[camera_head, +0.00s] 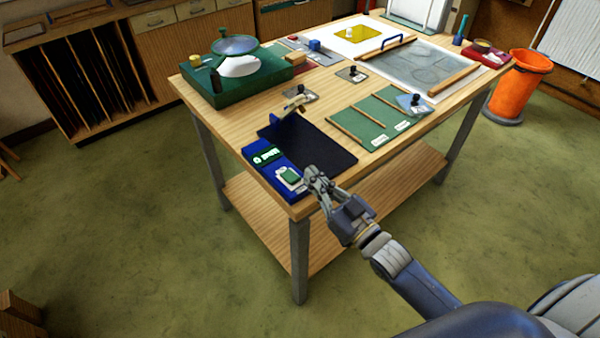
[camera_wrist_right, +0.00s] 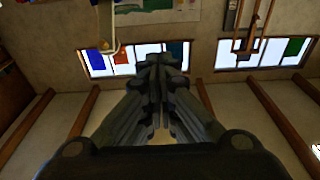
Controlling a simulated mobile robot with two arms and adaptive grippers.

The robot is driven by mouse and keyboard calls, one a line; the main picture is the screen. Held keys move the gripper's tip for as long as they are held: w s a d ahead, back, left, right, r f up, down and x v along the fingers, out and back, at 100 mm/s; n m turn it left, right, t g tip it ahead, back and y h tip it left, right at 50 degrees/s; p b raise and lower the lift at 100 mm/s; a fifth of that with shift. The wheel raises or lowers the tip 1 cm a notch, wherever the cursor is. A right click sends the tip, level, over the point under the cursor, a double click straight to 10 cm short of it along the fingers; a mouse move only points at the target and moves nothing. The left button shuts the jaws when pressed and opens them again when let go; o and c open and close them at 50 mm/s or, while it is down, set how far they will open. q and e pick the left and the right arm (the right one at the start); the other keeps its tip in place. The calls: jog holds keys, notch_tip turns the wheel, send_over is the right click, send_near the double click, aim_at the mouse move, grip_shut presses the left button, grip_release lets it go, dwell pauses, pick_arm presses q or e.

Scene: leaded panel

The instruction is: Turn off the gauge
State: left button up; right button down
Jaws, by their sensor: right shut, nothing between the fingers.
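The gauge is a blue device at the near corner of the wooden table, with a dark flat plate (camera_head: 318,150) and a blue front strip (camera_head: 262,169). Its display (camera_head: 266,156) shows light characters on dark green, too small to read surely. A green button (camera_head: 291,175) on a pale plate sits at the strip's near end. My right gripper (camera_head: 312,172) is shut and empty, just right of the button at the table's near edge; I cannot tell whether it touches anything. Its closed fingers (camera_wrist_right: 160,65) also show in the right wrist view. My left gripper is out of view.
A green box (camera_head: 215,92) with a round lens stands at the table's back left. A green board (camera_head: 375,122) with wooden strips lies right of the gauge. A glass panel (camera_head: 415,65) lies farther back. An orange bin (camera_head: 515,88) stands on the floor at right.

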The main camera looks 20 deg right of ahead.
aim_at(297, 179)
jog(key=p+x, duration=0.1)
jog(key=x, duration=0.5)
jog(key=shift+w+a+r+p, duration=0.1)
jog(key=shift+w+r+p, duration=0.15)
jog(key=shift+p, duration=0.05)
jog(key=f, duration=0.3)
jog(key=shift+s, duration=0.35)
jog(key=shift+s+f, duration=0.2)
jog(key=shift+f, duration=0.5)
